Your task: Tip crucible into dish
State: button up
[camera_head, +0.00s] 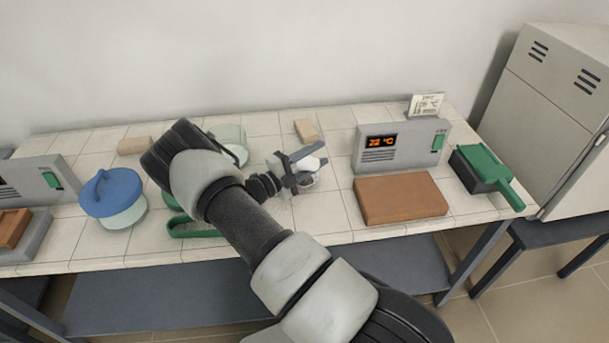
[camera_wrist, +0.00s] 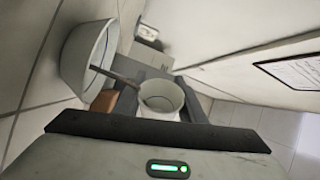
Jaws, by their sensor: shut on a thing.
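My gripper (camera_head: 300,168) is shut on a small white crucible (camera_head: 309,164), held above the bench right of my forearm. In the wrist view the crucible (camera_wrist: 160,97) sits between my fingers with its round mouth showing; its contents cannot be made out. The pale round dish (camera_head: 237,141) stands left of my gripper, partly hidden behind my arm. In the wrist view the dish (camera_wrist: 78,58) is at the upper left, apart from the crucible. A thin brownish strip (camera_wrist: 115,77) shows between the two; I cannot tell what it is.
A furnace controller (camera_head: 400,146) stands behind a brown brick slab (camera_head: 400,198) on the right. A green-handled scoop or brush (camera_head: 487,170) lies beyond. A tan block (camera_head: 306,130) lies behind my gripper.

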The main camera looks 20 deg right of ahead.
jog(key=shift+w+d+b, duration=0.15)
jog(key=shift+w+d, duration=0.15)
jog(key=shift+d, duration=0.25)
jog(key=shift+w+d+b, duration=0.15)
jog(key=shift+w+d, duration=0.1)
jog(key=shift+d, duration=0.3)
jog(key=shift+a, duration=0.15)
jog(key=shift+s+a+r+n, duration=0.1)
jog(key=shift+s+a+n, duration=0.15)
jog(key=shift+a+n, duration=0.3)
jog(key=shift+s+a+p, duration=0.45)
jog(key=shift+s+a, duration=0.15)
jog(key=shift+a, duration=0.35)
jog(key=d+m, duration=0.1)
jog(key=m, duration=0.2)
jog(key=d+m+y, duration=0.1)
jog(key=shift+w+d+f, duration=0.25)
jog(key=shift+d+f, duration=0.05)
jog(key=shift+f, duration=0.05)
